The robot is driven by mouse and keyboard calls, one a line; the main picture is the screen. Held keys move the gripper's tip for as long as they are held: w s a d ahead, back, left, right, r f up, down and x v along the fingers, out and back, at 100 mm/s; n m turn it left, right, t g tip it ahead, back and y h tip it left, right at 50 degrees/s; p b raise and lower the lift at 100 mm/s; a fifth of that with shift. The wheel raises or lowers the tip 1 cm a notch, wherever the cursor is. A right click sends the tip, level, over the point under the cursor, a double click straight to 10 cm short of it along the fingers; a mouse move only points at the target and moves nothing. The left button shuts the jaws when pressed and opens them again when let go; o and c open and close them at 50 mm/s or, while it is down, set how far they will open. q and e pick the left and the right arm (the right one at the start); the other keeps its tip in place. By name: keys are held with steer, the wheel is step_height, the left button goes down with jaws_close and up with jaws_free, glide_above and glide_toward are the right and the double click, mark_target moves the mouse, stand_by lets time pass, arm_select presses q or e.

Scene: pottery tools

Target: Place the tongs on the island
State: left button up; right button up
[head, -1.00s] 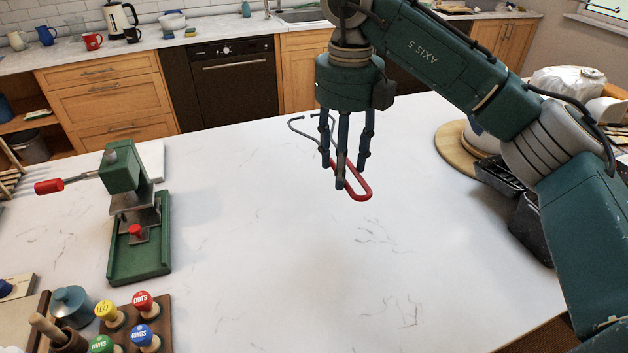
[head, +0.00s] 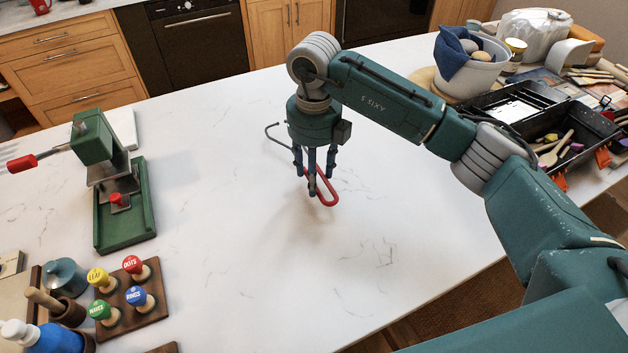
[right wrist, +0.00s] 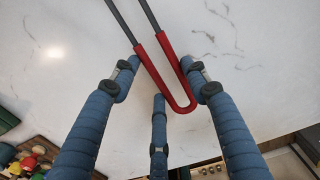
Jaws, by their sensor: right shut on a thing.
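The tongs have a red U-shaped handle (head: 331,196) and thin grey arms that reach back and left in the head view. My right gripper (head: 313,186) points down over the middle of the island (head: 220,260), shut on the red handle. In the right wrist view the red handle (right wrist: 174,88) sits among the blue fingers of the gripper (right wrist: 164,85), with the grey arms running off the top edge. A soft shadow lies on the white top below; I cannot tell whether the tongs touch it. My left gripper is not in view.
A green press (head: 124,205) stands at left, with round stamps in a wooden block (head: 150,313) at front left. A black toolbox (head: 585,150) and a bowl with a blue cloth (head: 468,78) stand at right. The marble around the tongs is clear.

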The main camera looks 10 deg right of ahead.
step_height(320, 180, down, 4)
steer(key=shift+r+p, duration=0.2)
steer(key=shift+p, duration=0.25)
steer(key=shift+f, duration=0.2)
steer(key=o, duration=1.2)
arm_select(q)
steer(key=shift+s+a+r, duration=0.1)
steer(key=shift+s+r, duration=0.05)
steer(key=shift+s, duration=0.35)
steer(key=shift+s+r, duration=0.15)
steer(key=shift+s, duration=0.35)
arm_select(e)
steer(key=shift+o, duration=0.2)
steer(key=shift+r, duration=0.1)
